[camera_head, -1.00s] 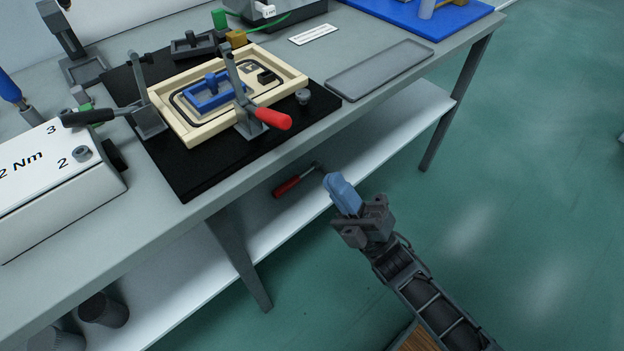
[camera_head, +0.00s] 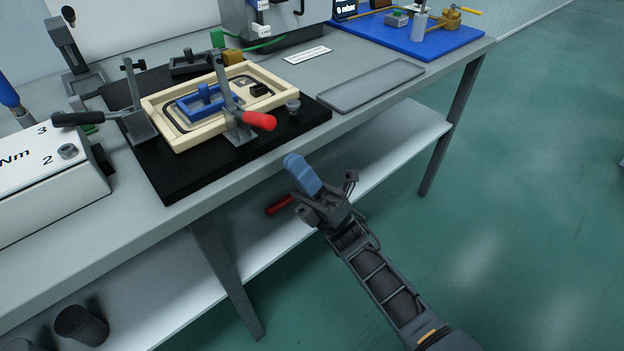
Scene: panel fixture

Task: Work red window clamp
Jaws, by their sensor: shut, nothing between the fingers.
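The red window clamp (camera_head: 236,126) stands upright at the front right side of a cream frame (camera_head: 270,101) on a black mat. Its red handle (camera_head: 258,120) sticks out to the right, low and nearly level, and its grey arm rises beside the frame. My gripper (camera_head: 292,160) has blue fingers that are shut and empty. It is in front of the bench edge, below and right of the red handle and apart from it. A second clamp with a black handle (camera_head: 78,118) stands at the frame's left.
A blue part (camera_head: 204,98) sits inside the frame. A small grey knob (camera_head: 293,106) is on the black mat (camera_head: 185,181). A grey tray (camera_head: 372,90) lies to the right. A white torque box (camera_head: 45,180) stands at left. A red-handled tool (camera_head: 279,205) shows by the lower shelf.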

